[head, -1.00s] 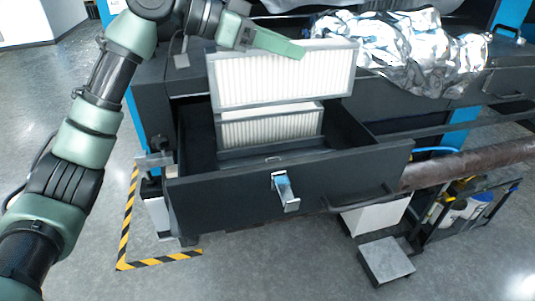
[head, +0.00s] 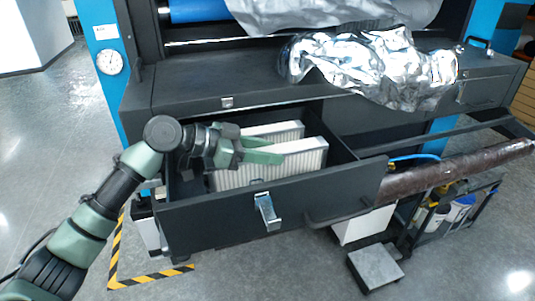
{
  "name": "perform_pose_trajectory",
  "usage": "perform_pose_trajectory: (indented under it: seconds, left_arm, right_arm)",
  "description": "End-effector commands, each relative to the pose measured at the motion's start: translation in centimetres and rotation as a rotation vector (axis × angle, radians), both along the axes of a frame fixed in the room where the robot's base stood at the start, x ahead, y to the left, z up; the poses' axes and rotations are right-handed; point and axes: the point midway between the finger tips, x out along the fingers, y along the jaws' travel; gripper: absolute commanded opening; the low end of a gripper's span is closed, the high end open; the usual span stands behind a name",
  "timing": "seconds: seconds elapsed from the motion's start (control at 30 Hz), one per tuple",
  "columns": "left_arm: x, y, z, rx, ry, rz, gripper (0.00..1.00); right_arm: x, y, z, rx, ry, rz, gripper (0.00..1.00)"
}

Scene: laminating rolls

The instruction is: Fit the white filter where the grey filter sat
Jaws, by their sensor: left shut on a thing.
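A pale pleated filter (head: 300,162) stands upright in the front part of the open dark drawer (head: 335,183). My left gripper (head: 264,150) is shut on the upper edge of this front filter, with one green finger on each side. A second pale pleated filter (head: 285,130) stands behind it in the drawer, apart from the gripper. Both filters look whitish with light grey frames, so I cannot tell surely which is the grey one. The lower parts of both are hidden by the drawer front and my gripper. My right gripper is not in view.
Crumpled silver foil (head: 375,65) lies on the machine top to the right. A latch (head: 267,210) hangs on the drawer front. A brown roll (head: 455,170) and a small cart (head: 450,215) are at the right.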

Motion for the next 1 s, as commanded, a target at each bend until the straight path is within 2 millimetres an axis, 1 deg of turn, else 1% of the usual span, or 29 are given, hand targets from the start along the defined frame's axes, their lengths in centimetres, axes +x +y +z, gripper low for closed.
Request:
perform_pose_trajectory:
  seconds: [0.03, 0.1, 0.37, 0.6, 0.63, 0.7, 1.0]
  left_arm:
    - [0.0, 0.0, -0.5, -0.002, 0.001, 0.001, 0.0]
    - [0.0, 0.0, -1.2, -0.003, 0.0, 0.0, 0.0]
    - [0.0, 0.0, -1.5, -0.003, -0.003, 0.0, 0.0]
    - [0.0, 0.0, -2.3, -0.002, -0.003, 0.0, 0.0]
    - [0.0, 0.0, -2.3, 0.0, -0.001, 0.0, 0.42]
    - [0.0, 0.0, -2.3, 0.0, -0.001, 0.0, 0.58]
    - [0.0, 0.0, -2.2, 0.0, -0.001, 0.0, 0.58]
  right_arm:
    - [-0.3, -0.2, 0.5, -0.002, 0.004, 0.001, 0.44]
    - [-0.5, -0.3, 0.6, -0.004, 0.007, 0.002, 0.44]
    - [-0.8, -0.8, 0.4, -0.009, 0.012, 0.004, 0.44]
    - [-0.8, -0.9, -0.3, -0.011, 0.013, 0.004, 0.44]
    - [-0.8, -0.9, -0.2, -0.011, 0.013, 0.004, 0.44]
    - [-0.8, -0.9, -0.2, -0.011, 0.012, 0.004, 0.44]
    - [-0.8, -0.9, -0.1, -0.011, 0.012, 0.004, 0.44]
